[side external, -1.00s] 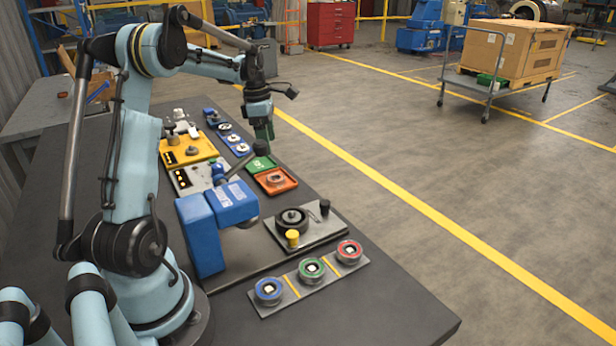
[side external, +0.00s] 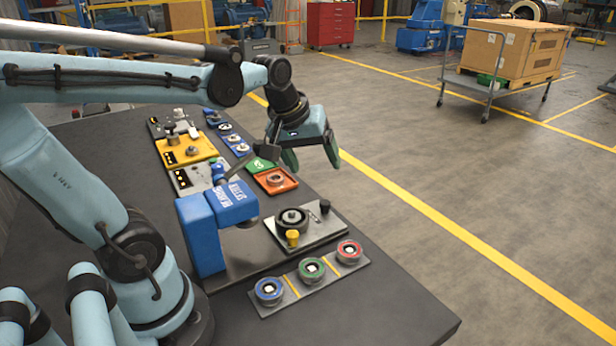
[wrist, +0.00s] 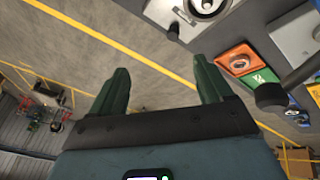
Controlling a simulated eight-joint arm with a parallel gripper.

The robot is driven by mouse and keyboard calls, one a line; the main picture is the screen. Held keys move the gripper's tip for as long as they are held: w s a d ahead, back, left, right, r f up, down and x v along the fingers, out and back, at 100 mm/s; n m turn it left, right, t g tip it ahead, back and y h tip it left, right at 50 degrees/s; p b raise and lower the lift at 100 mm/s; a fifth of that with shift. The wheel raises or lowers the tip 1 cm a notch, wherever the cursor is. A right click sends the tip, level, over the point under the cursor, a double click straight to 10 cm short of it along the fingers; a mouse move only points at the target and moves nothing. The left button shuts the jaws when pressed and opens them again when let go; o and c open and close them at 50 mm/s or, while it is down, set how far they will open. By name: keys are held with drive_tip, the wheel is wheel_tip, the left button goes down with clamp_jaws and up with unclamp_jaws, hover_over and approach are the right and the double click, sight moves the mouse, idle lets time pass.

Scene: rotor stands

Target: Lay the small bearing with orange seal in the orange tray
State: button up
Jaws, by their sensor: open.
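The orange tray (side external: 292,184) lies near the table's right edge, and it also shows in the wrist view (wrist: 227,58). A small ring-shaped metal bearing (side external: 275,180) lies inside it, apparently flat; its seal colour is too small to make out. My gripper (side external: 311,167) is open and empty, raised at the table's right edge, above and to the right of the tray. In the wrist view, my gripper (wrist: 162,70) has its two green fingers apart with only floor between them, and the tray is off to the right.
A green tray (side external: 259,164) adjoins the orange one. Blue trays (side external: 241,148) with small round parts and a yellow fixture (side external: 185,152) stand farther back. A blue press (side external: 215,220) stands nearer. A plate (side external: 320,232) carries a dark rotor (side external: 291,218). Several coloured-ring bearings (side external: 311,268) sit in front.

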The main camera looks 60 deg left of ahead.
drive_tip(key=s+d+f+m+t, duration=0.2)
drive_tip(key=s+d+f+m, duration=0.1)
drive_tip(key=d+m, duration=0.4)
drive_tip(key=shift+s+d+m+h, duration=0.25)
drive_tip(key=shift+s+m+h, duration=0.15)
drive_tip(key=shift+s+m, duration=0.45)
